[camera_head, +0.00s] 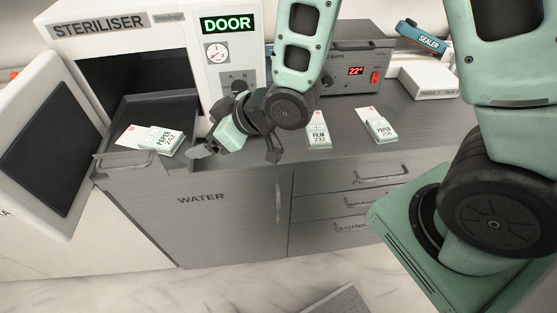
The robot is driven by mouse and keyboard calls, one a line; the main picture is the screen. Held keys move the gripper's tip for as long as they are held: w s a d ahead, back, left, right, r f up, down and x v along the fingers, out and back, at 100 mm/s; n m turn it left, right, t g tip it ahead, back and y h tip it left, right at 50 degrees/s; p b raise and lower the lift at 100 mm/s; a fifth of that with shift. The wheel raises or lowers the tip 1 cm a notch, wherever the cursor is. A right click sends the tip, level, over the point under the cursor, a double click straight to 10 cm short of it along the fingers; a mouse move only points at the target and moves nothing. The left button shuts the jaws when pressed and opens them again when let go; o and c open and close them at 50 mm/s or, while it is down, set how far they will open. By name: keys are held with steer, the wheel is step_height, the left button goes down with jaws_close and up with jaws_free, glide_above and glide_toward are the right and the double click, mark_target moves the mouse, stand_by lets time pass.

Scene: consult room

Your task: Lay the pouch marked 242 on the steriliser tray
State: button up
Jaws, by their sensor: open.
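A white and pale green pouch (166,141) lies on the dark steriliser tray (112,160), which sticks out of the open steriliser. Its label reads PAPER and a number that looks like 242, though the print is small. A white card or second packet lies against its left side.
Two more pouches, one marked FILM (318,135) and one marked PAPER (381,130), lie on the grey counter (350,150). A bath unit (352,72) and a sealer (420,37) stand behind. The steriliser door (48,140) hangs open at left.

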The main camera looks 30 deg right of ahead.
steer(key=s+d+r+g+h, duration=0.2)
steer(key=s, duration=0.4)
steer(key=s+d+r+m+g+h, duration=0.1)
steer(key=s+d+r+g+h, duration=0.1)
steer(key=s, duration=0.5)
steer(key=s+d+r+g+h, duration=0.2)
steer(key=s+r+g+h, duration=0.1)
steer(key=s, duration=0.4)
steer(key=shift+r+g, duration=0.25)
steer(key=shift+g, duration=0.05)
steer(key=shift+f+b, duration=0.4)
